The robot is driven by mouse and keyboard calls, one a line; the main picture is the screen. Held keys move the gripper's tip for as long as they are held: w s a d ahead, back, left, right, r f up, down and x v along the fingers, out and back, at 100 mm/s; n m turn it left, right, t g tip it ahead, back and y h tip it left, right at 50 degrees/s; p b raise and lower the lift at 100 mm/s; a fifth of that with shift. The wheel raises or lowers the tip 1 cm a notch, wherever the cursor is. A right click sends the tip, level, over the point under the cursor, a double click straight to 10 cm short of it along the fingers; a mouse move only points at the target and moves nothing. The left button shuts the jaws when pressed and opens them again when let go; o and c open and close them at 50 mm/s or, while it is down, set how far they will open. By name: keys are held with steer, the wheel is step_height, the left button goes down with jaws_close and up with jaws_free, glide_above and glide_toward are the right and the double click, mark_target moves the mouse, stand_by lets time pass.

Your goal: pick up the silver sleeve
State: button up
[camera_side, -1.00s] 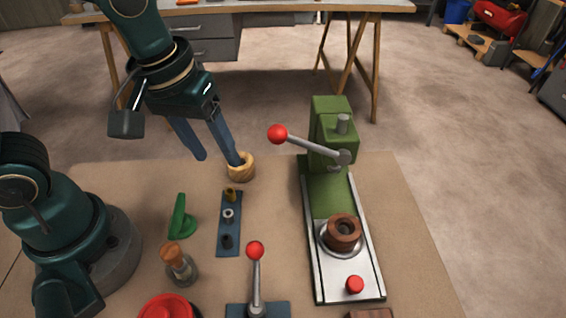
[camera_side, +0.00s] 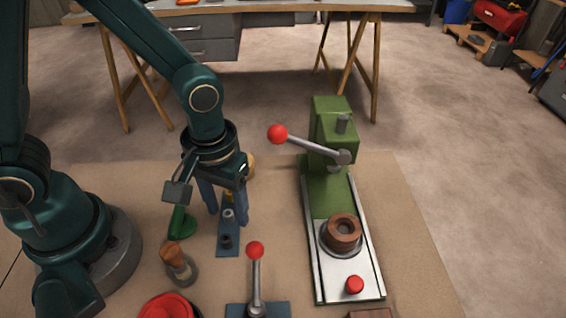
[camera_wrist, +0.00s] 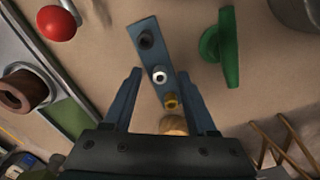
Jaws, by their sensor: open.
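The silver sleeve (camera_side: 228,215) stands in the middle of a blue strip (camera_side: 229,250), between a brass sleeve and a dark one. In the wrist view the silver sleeve (camera_wrist: 159,75) shows as a bright ring, with the dark sleeve (camera_wrist: 146,40) and the brass sleeve (camera_wrist: 170,102) on either side of it. My gripper (camera_side: 227,219) is open and empty, pointing down over the strip. In the side view its fingers stand to either side of the silver sleeve. In the wrist view the fingertips (camera_wrist: 160,71) are spread wide on both sides of the strip. I cannot tell the exact height.
A green press (camera_side: 331,180) with a red-knobbed lever (camera_side: 278,134) stands to the right. A green handle piece (camera_side: 182,225), a wooden-topped bottle (camera_side: 177,262) and a red round object (camera_side: 167,306) are at left. Another red-knobbed lever (camera_side: 255,250) stands in front. A wooden ring (camera_side: 251,165) sits behind.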

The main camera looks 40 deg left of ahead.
jaws_close()
stand_by(0.3)
